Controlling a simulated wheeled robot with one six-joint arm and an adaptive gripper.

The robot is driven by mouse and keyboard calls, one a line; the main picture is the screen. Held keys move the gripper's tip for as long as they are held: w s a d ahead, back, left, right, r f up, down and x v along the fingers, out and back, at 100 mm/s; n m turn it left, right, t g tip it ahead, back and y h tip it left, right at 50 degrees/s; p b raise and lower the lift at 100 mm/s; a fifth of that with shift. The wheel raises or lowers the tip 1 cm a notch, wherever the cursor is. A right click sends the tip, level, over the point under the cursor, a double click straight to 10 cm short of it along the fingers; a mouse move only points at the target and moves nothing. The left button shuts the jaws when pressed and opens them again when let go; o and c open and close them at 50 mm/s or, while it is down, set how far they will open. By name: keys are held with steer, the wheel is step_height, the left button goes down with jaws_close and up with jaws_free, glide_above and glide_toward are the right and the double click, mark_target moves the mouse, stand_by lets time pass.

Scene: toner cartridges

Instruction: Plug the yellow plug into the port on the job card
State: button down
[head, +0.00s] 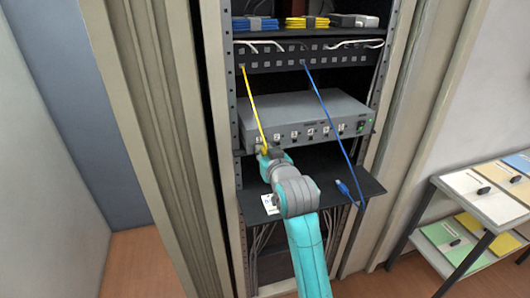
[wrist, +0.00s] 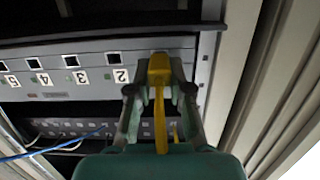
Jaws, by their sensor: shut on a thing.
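My gripper (head: 264,154) is shut on the yellow plug (wrist: 159,69), in front of the left end of the grey switch box (head: 310,118). In the wrist view, my gripper (wrist: 160,78) has a finger on each side of the plug, and the yellow cable (head: 252,103) trails from it. The wrist picture is upside down. It shows square ports with labels 2 to 5, port 2 (wrist: 113,58) beside the plug. The plug covers the panel beyond label 2; whether it is inside a port cannot be told. The job card (head: 268,205) lies on the shelf, its writing unreadable.
A blue cable (head: 327,115) hangs from the patch panel (head: 290,59) across the box's right part; its blue plug (head: 343,188) lies on the black shelf (head: 335,173). Rack posts flank the box. A side table (head: 438,184) with folders stands at right.

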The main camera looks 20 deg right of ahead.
steer(key=shift+w, duration=0.45)
steer(key=c, duration=1)
jaws_free()
steer(key=s+r, duration=0.2)
steer(key=s, duration=1)
steer(key=s+f, duration=2)
steer(key=f, duration=0.2)
steer(key=shift+g, duration=0.7)
steer(key=s, duration=0.9)
steer(key=s+f, duration=0.1)
steer(key=s, duration=1.7)
steer(key=shift+s+f, duration=0.15)
steer(key=shift+f, duration=0.15)
